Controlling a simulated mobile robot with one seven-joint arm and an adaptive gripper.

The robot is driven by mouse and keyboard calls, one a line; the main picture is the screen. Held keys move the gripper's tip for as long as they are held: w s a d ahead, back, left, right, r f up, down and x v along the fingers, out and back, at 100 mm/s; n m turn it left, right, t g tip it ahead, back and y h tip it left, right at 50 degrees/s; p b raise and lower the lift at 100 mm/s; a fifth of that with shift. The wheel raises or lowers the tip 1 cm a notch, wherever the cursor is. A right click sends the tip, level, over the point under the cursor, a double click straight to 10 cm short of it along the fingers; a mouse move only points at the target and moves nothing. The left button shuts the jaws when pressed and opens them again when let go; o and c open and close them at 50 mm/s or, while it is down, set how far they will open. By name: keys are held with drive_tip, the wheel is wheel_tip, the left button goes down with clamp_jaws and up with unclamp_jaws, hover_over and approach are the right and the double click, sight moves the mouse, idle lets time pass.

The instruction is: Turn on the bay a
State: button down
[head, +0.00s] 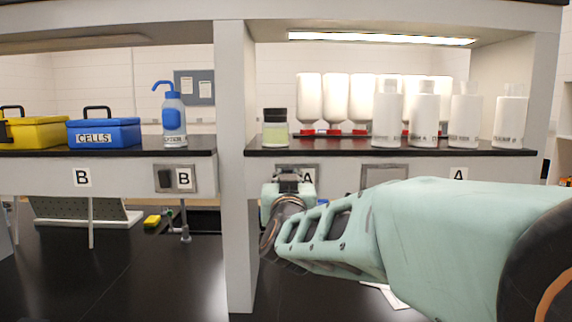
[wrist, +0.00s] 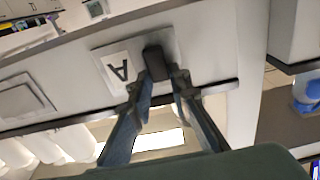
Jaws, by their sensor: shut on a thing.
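The bay A switch is a black block (wrist: 154,62) on a light plate marked A (wrist: 115,68), seen tilted in the wrist view. My gripper (wrist: 157,86) has its two fingertips at the block's near end, one on each side, shut on it. In the head view my gripper (head: 288,181) is in front of the left part of the bay A rail, hiding the switch and much of its plate (head: 311,171). The lamp under the top of bay A (head: 382,38) is lit bright white.
Bay B's switch (head: 165,179) is left of the white post (head: 236,160), and its lamp (head: 75,42) looks unlit. A jar (head: 275,135) and several white bottles (head: 424,112) stand on the shelf above the rail. A blank plate (head: 383,176) is to the right.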

drive_tip(key=shift+r+g+p, duration=0.3)
drive_tip(key=shift+r+p, duration=0.15)
drive_tip(key=shift+p, duration=0.4)
drive_tip(key=shift+f+p, duration=0.25)
drive_tip(key=shift+p, duration=0.05)
drive_tip(key=c, duration=1.8)
unclamp_jaws()
drive_tip(key=shift+w, duration=0.1)
drive_tip(key=shift+f, duration=0.1)
drive_tip(key=shift+f+b, duration=0.1)
drive_tip(key=shift+b, duration=0.2)
drive_tip(key=f+t+b, duration=0.1)
drive_tip(key=b, duration=0.3)
drive_tip(key=shift+b, duration=0.4)
drive_tip(key=shift+t+b, duration=0.3)
drive_tip(key=shift+b, duration=0.7)
